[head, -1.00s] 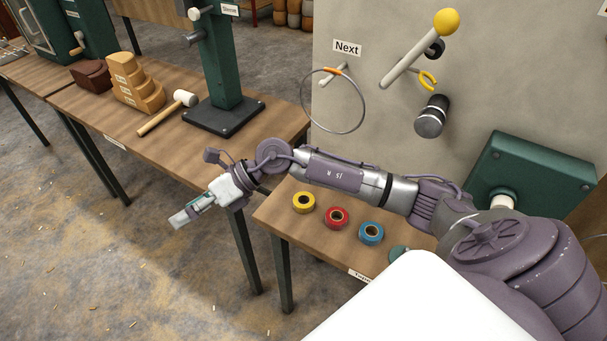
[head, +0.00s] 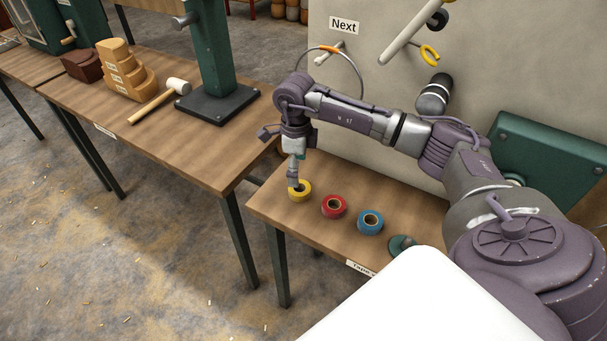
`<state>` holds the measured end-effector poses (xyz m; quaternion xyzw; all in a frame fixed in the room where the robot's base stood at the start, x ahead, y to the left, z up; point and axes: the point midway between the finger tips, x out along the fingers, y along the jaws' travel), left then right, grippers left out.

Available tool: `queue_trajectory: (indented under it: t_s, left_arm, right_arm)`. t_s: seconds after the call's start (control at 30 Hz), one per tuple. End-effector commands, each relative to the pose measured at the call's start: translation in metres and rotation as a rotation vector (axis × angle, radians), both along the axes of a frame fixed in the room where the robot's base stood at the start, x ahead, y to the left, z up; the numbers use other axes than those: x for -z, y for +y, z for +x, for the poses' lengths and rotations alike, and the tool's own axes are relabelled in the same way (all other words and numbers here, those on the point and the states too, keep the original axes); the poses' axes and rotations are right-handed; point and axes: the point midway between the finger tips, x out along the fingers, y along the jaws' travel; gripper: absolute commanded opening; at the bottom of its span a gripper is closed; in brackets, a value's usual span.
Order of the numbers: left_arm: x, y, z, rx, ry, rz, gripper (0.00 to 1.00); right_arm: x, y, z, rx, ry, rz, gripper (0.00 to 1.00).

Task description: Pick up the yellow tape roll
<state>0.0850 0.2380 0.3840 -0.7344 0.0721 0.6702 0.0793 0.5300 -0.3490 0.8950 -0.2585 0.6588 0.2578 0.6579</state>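My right gripper (head: 295,186) comes in from the right and points down at this roll. Its fingertips overlap the roll's upper left part and hide some of its hole and rim. I cannot tell whether they touch it or how far apart the fingers are. My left gripper is not in view.
A red tape roll (head: 334,206) and a blue tape roll (head: 370,221) lie to the right of the yellow one. A green round object (head: 401,244) is beyond them. A panel with a metal ring (head: 357,62) and hooks stands behind. A mallet (head: 160,100) lies on the left table.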

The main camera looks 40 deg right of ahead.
Motion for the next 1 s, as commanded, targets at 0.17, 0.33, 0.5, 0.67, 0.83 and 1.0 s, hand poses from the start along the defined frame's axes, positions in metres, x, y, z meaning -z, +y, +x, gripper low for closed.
queue_trajectory:
  t_s: [0.17,0.33,0.5,0.67,0.83,1.0]
  left_arm:
    - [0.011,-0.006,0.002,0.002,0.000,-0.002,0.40]
    - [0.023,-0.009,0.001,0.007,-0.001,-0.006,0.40]
    - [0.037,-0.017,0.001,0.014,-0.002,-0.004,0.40]
    - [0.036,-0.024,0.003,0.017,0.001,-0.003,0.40]
    - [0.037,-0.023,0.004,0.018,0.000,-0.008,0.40]
    - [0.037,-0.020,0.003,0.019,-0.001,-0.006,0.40]
  right_arm:
    - [0.018,0.000,0.000,-0.001,0.001,0.003,0.87]
    - [0.037,0.006,-0.003,-0.003,0.001,0.000,0.87]
    - [0.062,0.005,-0.007,-0.001,-0.001,0.001,0.87]
    - [0.067,0.000,-0.005,0.001,0.000,0.004,0.87]
    - [0.065,0.003,-0.005,0.000,-0.001,0.001,0.79]
    - [0.064,0.004,-0.006,0.000,-0.002,0.001,0.50]
